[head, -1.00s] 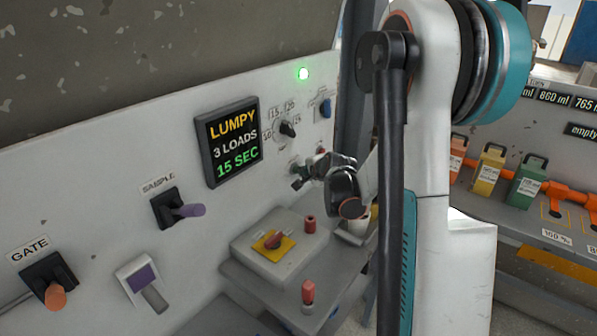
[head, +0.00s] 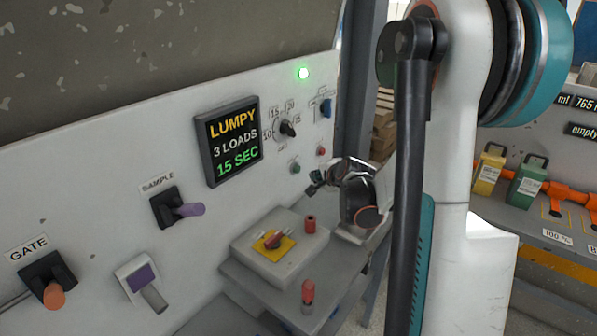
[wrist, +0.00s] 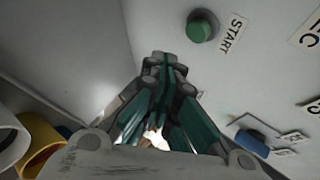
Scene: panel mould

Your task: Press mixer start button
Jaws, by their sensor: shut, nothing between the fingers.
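The green start button (head: 295,168) is on the white panel, below the dial. In the wrist view the green button (wrist: 202,27) sits beside its START label (wrist: 232,34). My gripper (head: 315,182) is shut and empty, just right of and below the button in the head view. In the wrist view my gripper's closed fingertips (wrist: 165,62) point toward the panel, below and left of the button, and look apart from it. The button is unobstructed in both views.
A red button (head: 321,151) is right of the green one. The screen (head: 228,142) reads LUMPY, 3 LOADS, 15 SEC. A dial (head: 288,129) and a lit green lamp (head: 303,74) are above. A grey box with a red switch (head: 272,240) stands below my gripper.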

